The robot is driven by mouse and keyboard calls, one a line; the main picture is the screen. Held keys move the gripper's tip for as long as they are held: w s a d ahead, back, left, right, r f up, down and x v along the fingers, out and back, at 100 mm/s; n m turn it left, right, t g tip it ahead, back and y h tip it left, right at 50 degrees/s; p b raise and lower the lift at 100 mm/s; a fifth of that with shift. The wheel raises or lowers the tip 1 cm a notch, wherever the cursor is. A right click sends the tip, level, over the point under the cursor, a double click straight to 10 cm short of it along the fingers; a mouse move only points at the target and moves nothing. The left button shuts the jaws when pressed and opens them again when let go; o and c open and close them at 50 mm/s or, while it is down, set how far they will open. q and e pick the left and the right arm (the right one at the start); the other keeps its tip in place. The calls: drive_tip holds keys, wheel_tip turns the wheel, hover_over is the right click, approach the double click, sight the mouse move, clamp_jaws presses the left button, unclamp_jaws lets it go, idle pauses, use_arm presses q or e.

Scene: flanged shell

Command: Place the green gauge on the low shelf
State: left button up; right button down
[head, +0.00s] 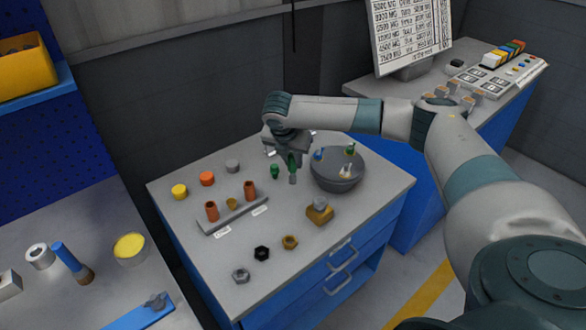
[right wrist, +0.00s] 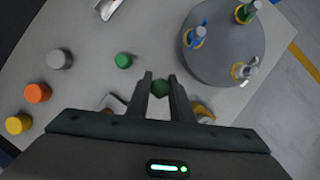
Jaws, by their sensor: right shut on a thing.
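My right gripper (head: 292,172) is above the grey top of the middle bench and points down. It is shut on a small green piece, which I take for the green gauge (right wrist: 160,88); it shows between the two fingertips in the right wrist view. The fingers hide part of it. A second green piece (head: 274,171) stands on the bench just left of the gripper, apart from it. A low grey rack (head: 215,227) with brown cylinders and labels stands to the front left; I cannot tell whether it is the low shelf. My left gripper is not in view.
A round grey bowl-like holder (head: 338,184) with several coloured pieces stands close right of the gripper. Yellow (head: 179,191), orange (head: 207,178) and grey (head: 232,165) pieces stand at the back left. Nuts and a brass block (head: 319,214) lie in front.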

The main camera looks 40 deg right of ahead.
sight(293, 170)
drive_tip(key=shift+f, duration=0.25)
drive_tip(key=shift+f+p, duration=0.65)
drive_tip(key=shift+f, duration=1.05)
drive_tip(key=c, duration=1.6)
unclamp_jaws()
drive_tip(key=shift+f, duration=0.15)
drive_tip(key=shift+o, duration=0.2)
drive_tip(key=b+v, duration=0.2)
drive_tip(key=v, duration=1)
